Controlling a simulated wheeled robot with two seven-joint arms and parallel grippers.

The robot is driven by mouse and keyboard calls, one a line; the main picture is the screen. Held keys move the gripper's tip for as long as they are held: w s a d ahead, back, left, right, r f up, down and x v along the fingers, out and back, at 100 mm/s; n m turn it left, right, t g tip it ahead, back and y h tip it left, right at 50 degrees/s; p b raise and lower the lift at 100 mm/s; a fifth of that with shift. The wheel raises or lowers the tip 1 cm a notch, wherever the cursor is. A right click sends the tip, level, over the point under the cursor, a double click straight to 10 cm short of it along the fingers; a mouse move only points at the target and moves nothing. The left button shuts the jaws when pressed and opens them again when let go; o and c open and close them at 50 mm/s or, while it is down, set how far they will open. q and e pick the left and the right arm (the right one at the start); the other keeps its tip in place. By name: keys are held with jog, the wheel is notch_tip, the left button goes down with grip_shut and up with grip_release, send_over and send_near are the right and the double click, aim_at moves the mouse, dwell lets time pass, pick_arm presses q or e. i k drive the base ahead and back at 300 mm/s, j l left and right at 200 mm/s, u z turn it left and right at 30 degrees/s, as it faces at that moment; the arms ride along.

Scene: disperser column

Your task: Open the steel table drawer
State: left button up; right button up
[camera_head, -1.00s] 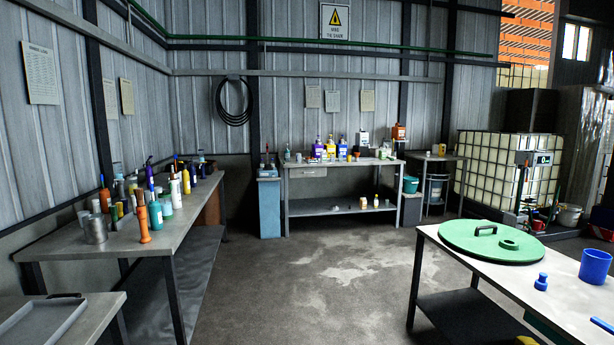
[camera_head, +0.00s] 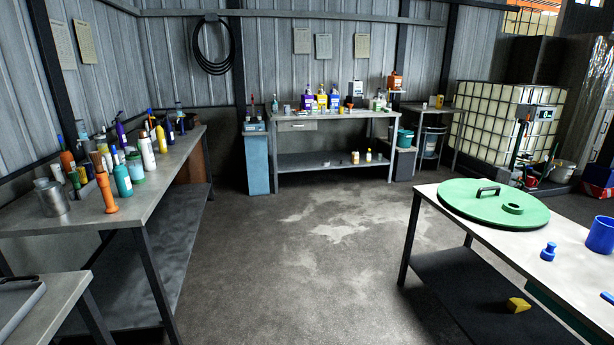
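The steel table (camera_head: 345,116) stands against the back wall in the head view, with bottles and cans on its top and a lower shelf. Its drawer (camera_head: 297,126) is a pale front under the left part of the tabletop, with a small dark handle. The drawer looks shut. The table is across the room from me, with bare floor between. Neither of my grippers shows in this view.
A long workbench (camera_head: 152,190) with bottles runs along the left. A table with a green lid (camera_head: 493,203) and a blue cup (camera_head: 600,235) stands at right. A blue cabinet (camera_head: 257,162) adjoins the steel table's left side. The middle floor (camera_head: 300,255) is clear.

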aim_at(295, 123)
jog(key=i, duration=6.9)
